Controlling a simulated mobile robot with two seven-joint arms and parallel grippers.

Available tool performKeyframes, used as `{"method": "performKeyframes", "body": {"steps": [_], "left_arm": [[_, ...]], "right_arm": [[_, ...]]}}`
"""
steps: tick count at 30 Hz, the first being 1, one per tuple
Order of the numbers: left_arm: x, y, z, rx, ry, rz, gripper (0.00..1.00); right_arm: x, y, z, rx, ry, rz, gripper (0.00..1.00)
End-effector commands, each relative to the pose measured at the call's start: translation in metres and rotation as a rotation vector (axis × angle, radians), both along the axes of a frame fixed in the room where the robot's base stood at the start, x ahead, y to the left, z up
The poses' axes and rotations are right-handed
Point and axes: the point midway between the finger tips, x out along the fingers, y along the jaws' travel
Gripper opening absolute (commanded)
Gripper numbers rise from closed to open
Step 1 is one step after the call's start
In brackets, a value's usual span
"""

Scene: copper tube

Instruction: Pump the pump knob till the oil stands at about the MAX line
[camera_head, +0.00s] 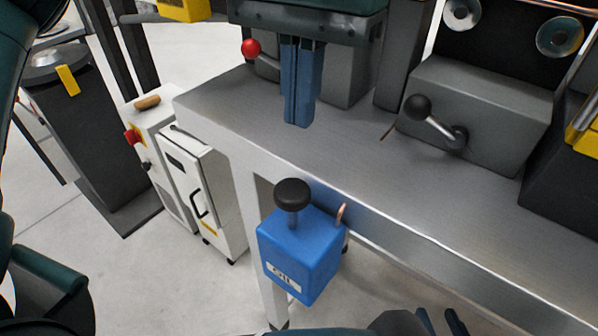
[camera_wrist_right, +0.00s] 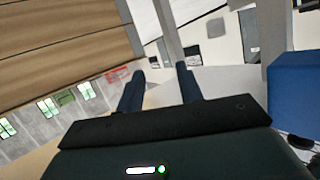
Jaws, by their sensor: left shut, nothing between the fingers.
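The blue oil pump box (camera_head: 300,262) with a white "OIL" label hangs at the front of the metal bench. Its black pump knob (camera_head: 292,192) stands upright on a short stem above the lid. No oil level or MAX line shows. My left gripper (camera_head: 302,122) points down above the bench, behind and above the knob, its blue fingers together and empty. My right gripper (camera_head: 438,316) is low at the bottom edge, right of the box. In the right wrist view its fingers (camera_wrist_right: 160,75) are apart with nothing between, and a blue body, seemingly the pump box (camera_wrist_right: 294,95), is at the right.
The metal bench (camera_head: 440,225) carries a grey block with a black-knobbed lever (camera_head: 430,115). A red ball knob (camera_head: 251,47) is beside the left gripper. A copper tube end (camera_head: 341,213) rises behind the pump box. A white cabinet (camera_head: 205,190) stands left of the bench.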

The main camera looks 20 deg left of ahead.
Motion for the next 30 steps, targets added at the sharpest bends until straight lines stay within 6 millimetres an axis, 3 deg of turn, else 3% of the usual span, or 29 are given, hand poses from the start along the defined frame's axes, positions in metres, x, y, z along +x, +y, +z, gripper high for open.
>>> {"method": "performKeyframes", "body": {"steps": [14, 19, 22, 30], "left_arm": [[-0.002, 0.0, -0.006, 0.002, 0.0, -0.002, 0.0], [-0.003, 0.001, -0.026, 0.003, -0.001, -0.002, 0.0], [-0.005, 0.001, -0.039, 0.003, -0.002, -0.001, 0.0], [-0.008, 0.002, -0.065, 0.002, -0.001, -0.002, 0.0]], "right_arm": [[-0.001, -0.001, -0.006, -0.002, 0.003, -0.002, 0.36], [-0.002, -0.003, -0.016, -0.008, -0.021, -0.01, 0.36], [-0.006, -0.007, -0.012, -0.024, -0.053, -0.014, 0.36], [0.002, 0.006, -0.043, -0.087, -0.032, 0.046, 0.36]]}}
